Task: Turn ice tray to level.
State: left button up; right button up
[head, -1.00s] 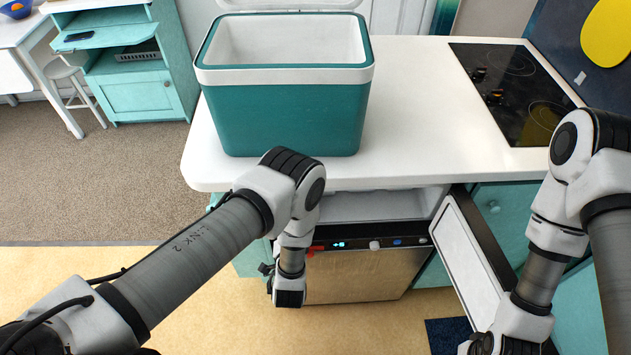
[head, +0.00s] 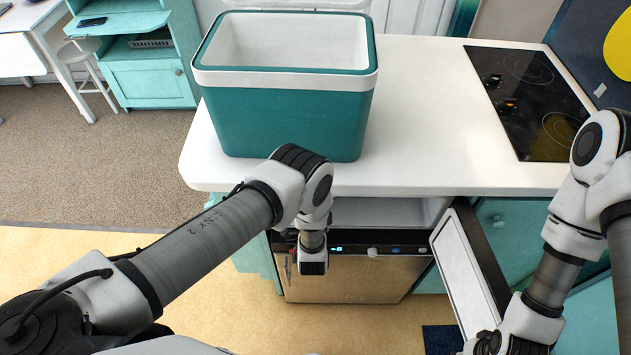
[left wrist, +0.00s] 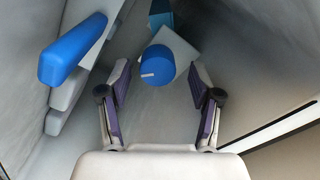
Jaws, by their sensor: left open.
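In the left wrist view, a round blue knob (left wrist: 157,67) with a short white mark sits on a pale, tilted panel (left wrist: 180,46) inside a grey-walled compartment. I cannot tell for sure whether this panel is the ice tray. A blue bar-shaped piece (left wrist: 72,50) with pale pieces below it is at the left. My left gripper (left wrist: 160,82) is open and empty, its purple-padded fingers apart on either side of the knob in the picture. In the head view its wrist is in front of the open appliance (head: 380,212), and its fingers are hidden.
The appliance door (head: 468,262) stands open at the right, close to my right arm. A teal cooler (head: 285,122) stands on the white counter (head: 420,150) above, left of a black cooktop (head: 525,100).

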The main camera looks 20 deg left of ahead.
pick_arm(q)
jog(key=shift+x, duration=1)
jog(key=shift+s+d, duration=0.1)
jog(key=shift+d, duration=0.05)
jog(key=c, duration=1.1)
jog(key=shift+c, duration=0.2)
